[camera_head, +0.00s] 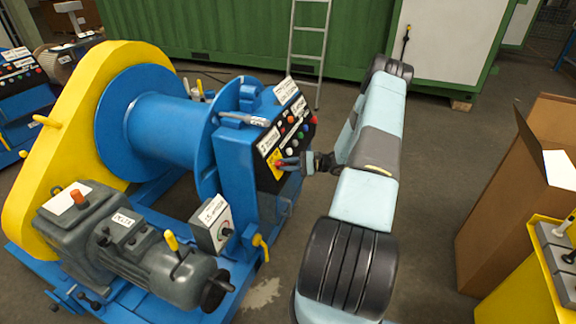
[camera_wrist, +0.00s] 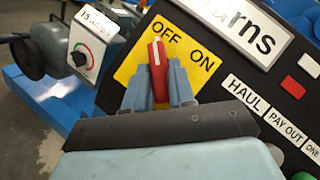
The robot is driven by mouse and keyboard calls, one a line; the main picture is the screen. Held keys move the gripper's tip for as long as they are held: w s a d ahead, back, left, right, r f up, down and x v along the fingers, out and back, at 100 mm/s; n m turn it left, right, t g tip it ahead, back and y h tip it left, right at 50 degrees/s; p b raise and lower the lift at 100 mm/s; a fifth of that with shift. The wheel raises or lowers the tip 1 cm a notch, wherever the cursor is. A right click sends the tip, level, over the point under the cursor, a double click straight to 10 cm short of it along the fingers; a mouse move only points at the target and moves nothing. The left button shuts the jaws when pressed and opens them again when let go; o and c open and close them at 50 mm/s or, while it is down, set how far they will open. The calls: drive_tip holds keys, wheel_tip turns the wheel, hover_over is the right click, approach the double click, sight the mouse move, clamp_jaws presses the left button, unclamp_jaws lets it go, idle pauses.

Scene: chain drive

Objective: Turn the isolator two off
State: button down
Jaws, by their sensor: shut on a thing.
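A red switch handle (camera_wrist: 155,76) with a white mark stands on a yellow plate (camera_wrist: 130,68) lettered OFF and ON in the wrist view. My gripper (camera_wrist: 159,80) has one blue-grey finger on each side of the handle and is shut on it. The handle's marked end points up toward OFF, away from ON. In the head view my gripper (camera_head: 286,163) reaches the yellow plate (camera_head: 272,157) on the black panel of the blue winch. The fingers hide the handle's lower part. I cannot read a name saying isolator two.
A white label (camera_wrist: 235,28) ending in "urns" lies beside the plate. Several buttons (camera_head: 291,119) and labels fill the black panel. A small dial box (camera_head: 212,224) is mounted on the winch. A cardboard box (camera_head: 500,200) and a yellow cabinet (camera_head: 520,290) stand at right.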

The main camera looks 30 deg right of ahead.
drive_tip(key=c, duration=1)
unclamp_jaws()
drive_tip(key=shift+c, duration=0.2)
drive_tip(key=shift+d, duration=0.15)
drive_tip(key=v, duration=1.3)
drive_tip(key=shift+s+d, duration=0.2)
